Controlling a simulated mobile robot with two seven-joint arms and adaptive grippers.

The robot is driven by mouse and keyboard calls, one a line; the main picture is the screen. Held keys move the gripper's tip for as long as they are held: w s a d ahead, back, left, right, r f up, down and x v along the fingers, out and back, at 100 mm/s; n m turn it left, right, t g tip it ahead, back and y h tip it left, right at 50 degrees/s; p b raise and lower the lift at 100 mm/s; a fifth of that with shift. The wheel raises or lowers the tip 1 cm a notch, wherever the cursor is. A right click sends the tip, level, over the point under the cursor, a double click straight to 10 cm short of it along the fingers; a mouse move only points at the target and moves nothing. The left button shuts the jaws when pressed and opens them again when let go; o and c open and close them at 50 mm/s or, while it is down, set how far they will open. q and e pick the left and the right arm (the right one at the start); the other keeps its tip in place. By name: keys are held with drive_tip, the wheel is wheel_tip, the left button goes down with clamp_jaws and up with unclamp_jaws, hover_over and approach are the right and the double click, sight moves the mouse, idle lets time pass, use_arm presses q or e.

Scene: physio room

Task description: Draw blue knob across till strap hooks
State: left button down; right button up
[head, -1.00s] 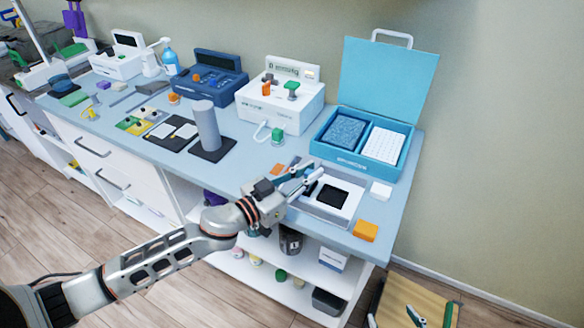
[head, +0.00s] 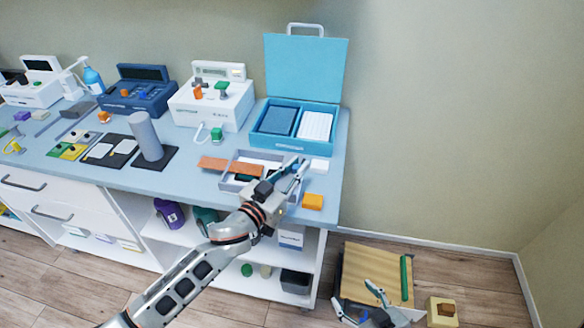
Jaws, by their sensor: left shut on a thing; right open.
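A grey tray frame (head: 262,156) lies near the front right of the bench. A rust-orange strap (head: 213,163) shows to its left, and a like-coloured strip (head: 246,170) lies inside it. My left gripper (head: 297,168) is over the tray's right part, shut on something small. This seems to be the blue knob; the fingers hide it too much to make out. The tray's front and right parts are hidden behind my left arm. I cannot see whether the strap is hooked. My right gripper (head: 362,301) is open and empty, low over the floor, away from the bench.
An orange block (head: 312,201) and a white block (head: 319,165) sit close right of the tray. A teal open-lidded box (head: 277,143) stands behind. A grey cylinder (head: 146,137) stands left. A wooden board (head: 365,270) lies low at right.

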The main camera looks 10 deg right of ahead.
use_arm(q)
drive_tip(key=shift+s+d, duration=0.15)
drive_tip(key=shift+d, duration=0.05)
drive_tip(key=c, duration=2)
unclamp_jaws()
drive_tip(key=shift+d, duration=0.1)
drive_tip(key=shift+o, duration=0.2)
drive_tip(key=shift+s+a, duration=0.1)
drive_tip(key=shift+a, duration=0.2)
drive_tip(key=v, duration=1.1)
drive_tip(key=shift+s+a, duration=0.15)
drive_tip(key=shift+s, duration=0.1)
